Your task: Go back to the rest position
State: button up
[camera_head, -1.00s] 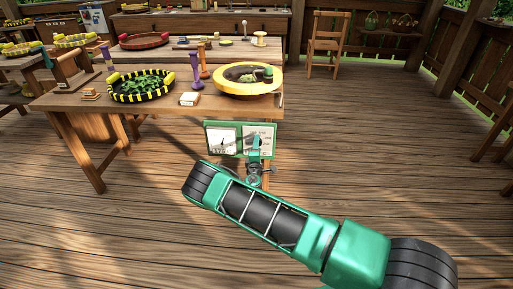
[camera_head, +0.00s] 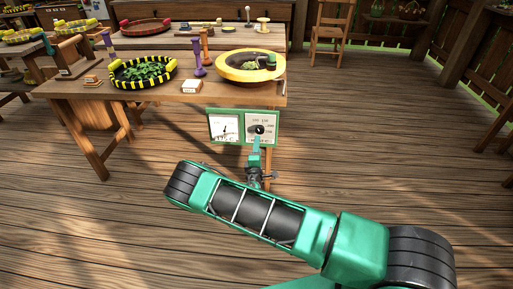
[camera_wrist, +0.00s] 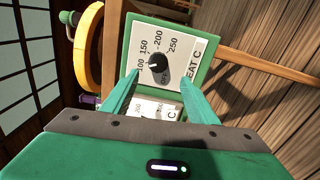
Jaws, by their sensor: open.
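My gripper (camera_wrist: 160,80) is open and empty in the wrist view, its two green fingers apart. Between and beyond the fingertips is a black dial knob (camera_wrist: 159,63) on a green-framed control panel (camera_wrist: 208,70) with printed numbers. I cannot tell the exact gap, but the fingers do not close on the knob. In the head view my gripper (camera_head: 257,143) is in front of the right half of the panel (camera_head: 212,139), which hangs below the table's front edge. The panel's left half shows a gauge (camera_head: 224,129).
Above the panel a yellow-rimmed pan (camera_head: 224,71) stands on the wooden table (camera_head: 130,97). A black-and-yellow pan (camera_head: 117,77) holds green leaves. A purple stand (camera_head: 198,67) and a small white box (camera_head: 191,87) are between them. The floor (camera_head: 390,150) to the right is clear.

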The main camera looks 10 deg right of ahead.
jog(key=s+d+r+m+g+h, duration=0.25)
jog(key=d+r+m+g, duration=0.2)
jog(key=d, duration=0.45)
jog(key=s+d+r+m+g+h, duration=0.1)
jog(key=d+r+m+g+h, duration=0.25)
jog(key=d+r+m, duration=0.35)
jog(key=s+d+r+m+g, duration=0.5)
jog(key=s+d+r+g, duration=0.15)
jog(key=s+d, duration=0.6)
jog(key=s+d+r+m+g+y, duration=0.1)
jog(key=s+r+m+y, duration=0.2)
jog(key=s, duration=0.5)
jog(key=s+d+r+m+g+y, duration=0.1)
jog(key=s+r+g+y, duration=0.2)
jog(key=s, duration=0.5)
jog(key=s+a+r+y, duration=0.3)
jog(key=s+a+r, duration=0.1)
jog(key=s, duration=0.6)
jog(key=s+a+r+m+t+y, duration=0.1)
jog(key=s+a+r, duration=0.3)
jog(key=s, duration=0.7)
jog(key=shift+s+a+r+y, duration=0.3)
jog(key=shift+a+y, duration=0.6)
jog(key=shift+a, duration=0.2)
